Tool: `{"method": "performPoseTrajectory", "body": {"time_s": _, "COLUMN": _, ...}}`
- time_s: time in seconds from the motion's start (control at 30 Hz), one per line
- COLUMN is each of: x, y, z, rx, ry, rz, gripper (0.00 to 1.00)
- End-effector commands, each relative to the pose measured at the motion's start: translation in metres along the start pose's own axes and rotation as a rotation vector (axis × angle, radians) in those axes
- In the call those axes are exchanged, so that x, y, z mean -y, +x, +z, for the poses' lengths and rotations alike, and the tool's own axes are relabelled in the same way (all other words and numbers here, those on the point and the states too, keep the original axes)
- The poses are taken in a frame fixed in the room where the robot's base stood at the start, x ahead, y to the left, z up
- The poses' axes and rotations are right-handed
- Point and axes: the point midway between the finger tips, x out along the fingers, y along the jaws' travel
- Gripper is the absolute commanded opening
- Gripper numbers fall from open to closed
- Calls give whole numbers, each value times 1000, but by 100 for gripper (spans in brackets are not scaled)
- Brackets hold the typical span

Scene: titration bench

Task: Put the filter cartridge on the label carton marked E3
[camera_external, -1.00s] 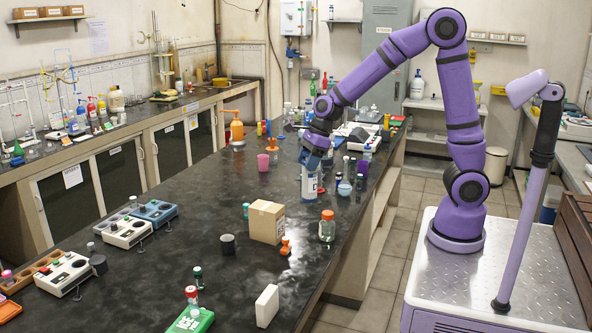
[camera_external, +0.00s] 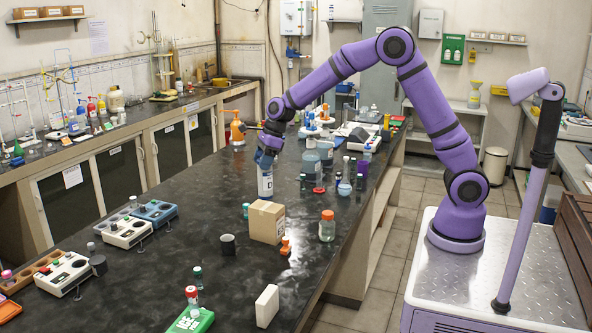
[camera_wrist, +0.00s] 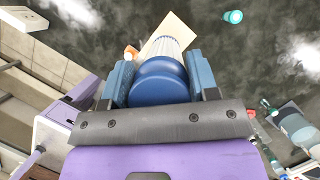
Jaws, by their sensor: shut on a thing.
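The filter cartridge (camera_external: 265,184) is a white cylinder with a blue cap, held upright in my gripper (camera_external: 269,156). In the wrist view, its blue cap (camera_wrist: 158,84) sits between the two blue fingers of my gripper (camera_wrist: 160,85), with the ribbed white body (camera_wrist: 168,46) beyond. The brown label carton (camera_external: 267,222) stands on the dark bench just below and nearer the camera than the cartridge. Its white side label is too small to read. A tan corner of the carton (camera_wrist: 176,24) shows past the cartridge in the wrist view. Whether the cartridge touches the carton, I cannot tell.
A small teal-capped vial (camera_external: 246,210) stands left of the carton. A black cup (camera_external: 228,244), an orange stopper-like piece (camera_external: 286,246) and an orange-capped jar (camera_external: 327,226) stand close by. Bottles and vials (camera_external: 345,186) crowd the bench to the right.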

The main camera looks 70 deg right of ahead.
Motion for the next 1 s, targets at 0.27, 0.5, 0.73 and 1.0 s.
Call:
{"method": "performPoseTrajectory", "body": {"time_s": 0.27, "x": 0, "y": 28, "z": -12, "rx": -1, "ry": 1, "rz": 0, "gripper": 8}}
{"method": "performPoseTrajectory", "body": {"time_s": 0.5, "x": 0, "y": 28, "z": -12, "rx": 0, "ry": 0, "rz": 0, "gripper": 8}}
{"method": "performPoseTrajectory", "body": {"time_s": 0.73, "x": 0, "y": 31, "z": -14, "rx": 0, "ry": 1, "rz": 0, "gripper": 77}}
{"method": "performPoseTrajectory", "body": {"time_s": 1.0, "x": 0, "y": 30, "z": -13, "rx": 0, "ry": 1, "rz": 0, "gripper": 80}}
